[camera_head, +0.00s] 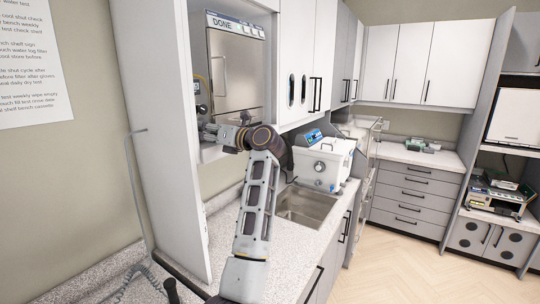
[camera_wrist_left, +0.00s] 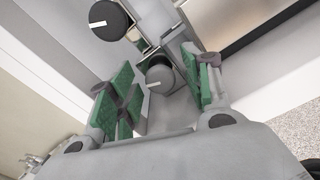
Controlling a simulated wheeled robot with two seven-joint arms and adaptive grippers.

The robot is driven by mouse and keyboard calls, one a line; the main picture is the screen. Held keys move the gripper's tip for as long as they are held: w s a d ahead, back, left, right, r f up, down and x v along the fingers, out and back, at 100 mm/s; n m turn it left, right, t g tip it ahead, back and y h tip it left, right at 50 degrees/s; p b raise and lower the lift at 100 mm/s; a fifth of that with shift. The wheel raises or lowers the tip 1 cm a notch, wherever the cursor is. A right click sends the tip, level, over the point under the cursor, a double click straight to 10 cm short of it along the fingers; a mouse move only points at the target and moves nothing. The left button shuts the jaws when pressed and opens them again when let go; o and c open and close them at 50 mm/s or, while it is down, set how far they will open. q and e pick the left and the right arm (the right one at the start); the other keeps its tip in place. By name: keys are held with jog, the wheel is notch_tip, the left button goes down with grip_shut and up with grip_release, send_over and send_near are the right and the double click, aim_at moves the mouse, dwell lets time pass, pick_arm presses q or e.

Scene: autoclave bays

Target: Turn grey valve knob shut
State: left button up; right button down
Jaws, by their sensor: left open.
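My left gripper (camera_head: 208,131) reaches into the open autoclave bay on the left in the head view. In the left wrist view the gripper (camera_wrist_left: 168,82) is open, with green pads on both sides of a round grey knob (camera_wrist_left: 160,76). The knob has a short white mark on its face. The fingers are around it; I cannot tell whether any pad touches it. A second, darker knob (camera_wrist_left: 111,19) with a white mark is at the upper left, outside the fingers. In the head view the grey knob is hidden behind the gripper. My right gripper is not in view.
The autoclave (camera_head: 236,70) has a shut steel door and a "DONE" display. A tall grey side panel (camera_head: 165,140) stands left of the arm. A sink (camera_head: 306,206) and a white bench unit (camera_head: 323,160) are to the right. The floor at right is clear.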

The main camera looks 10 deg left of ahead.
pick_arm(q)
jog(key=shift+n, duration=0.4)
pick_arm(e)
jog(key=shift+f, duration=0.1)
pick_arm(q)
jog(key=shift+s+n, duration=0.1)
jog(key=shift+n, duration=1.3)
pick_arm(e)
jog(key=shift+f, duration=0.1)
pick_arm(q)
jog(key=shift+n, duration=0.3)
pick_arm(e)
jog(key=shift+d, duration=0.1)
